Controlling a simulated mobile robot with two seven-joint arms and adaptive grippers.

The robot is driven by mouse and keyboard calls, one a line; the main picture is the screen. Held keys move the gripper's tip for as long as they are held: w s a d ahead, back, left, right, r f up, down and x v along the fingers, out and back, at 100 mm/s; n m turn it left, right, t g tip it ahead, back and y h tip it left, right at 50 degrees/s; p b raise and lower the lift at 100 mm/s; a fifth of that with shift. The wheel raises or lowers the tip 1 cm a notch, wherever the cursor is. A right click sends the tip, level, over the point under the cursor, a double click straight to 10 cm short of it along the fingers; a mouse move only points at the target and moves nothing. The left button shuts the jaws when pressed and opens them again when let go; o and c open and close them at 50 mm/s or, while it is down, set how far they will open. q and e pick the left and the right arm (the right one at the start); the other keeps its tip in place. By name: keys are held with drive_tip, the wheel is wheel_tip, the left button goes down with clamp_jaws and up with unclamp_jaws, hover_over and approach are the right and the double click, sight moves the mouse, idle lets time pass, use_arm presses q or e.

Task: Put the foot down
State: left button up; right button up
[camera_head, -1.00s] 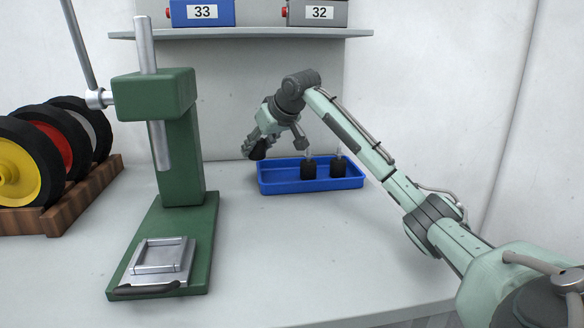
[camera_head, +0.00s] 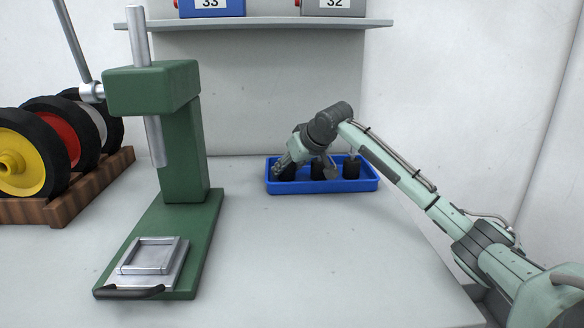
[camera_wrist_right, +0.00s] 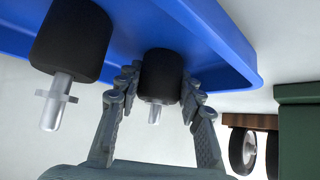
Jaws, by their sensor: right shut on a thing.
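My right gripper (camera_head: 290,166) is low over the left end of the blue tray (camera_head: 330,186). It is shut on a black foot (camera_head: 287,173) with a light metal stem. In the right wrist view the foot (camera_wrist_right: 161,72) sits between the two fingers (camera_wrist_right: 160,82), its black end against the blue tray (camera_wrist_right: 215,30). I cannot tell whether it touches the tray floor. Two more black feet, a middle one (camera_head: 318,170) and a right one (camera_head: 351,168), stand in the tray. My gripper partly hides the middle one. My left gripper is not in view.
A green press (camera_head: 184,150) with a metal fixture (camera_head: 150,262) stands left of the tray. Wheels (camera_head: 70,135) in a wooden rack (camera_head: 95,185) are at far left. A shelf (camera_head: 260,24) with boxes is above. The table front centre is clear.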

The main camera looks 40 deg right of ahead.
drive_tip(key=shift+a+r, duration=0.1)
drive_tip(key=o, duration=0.9)
drive_tip(key=shift+o, duration=0.2)
drive_tip(key=shift+s+r, duration=0.1)
drive_tip(key=shift+r, duration=0.05)
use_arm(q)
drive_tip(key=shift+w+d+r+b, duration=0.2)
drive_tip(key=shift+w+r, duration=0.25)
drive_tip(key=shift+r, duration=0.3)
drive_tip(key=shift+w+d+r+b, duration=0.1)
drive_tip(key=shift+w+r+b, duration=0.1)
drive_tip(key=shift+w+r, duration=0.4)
use_arm(e)
drive_tip(key=shift+v, duration=5.85)
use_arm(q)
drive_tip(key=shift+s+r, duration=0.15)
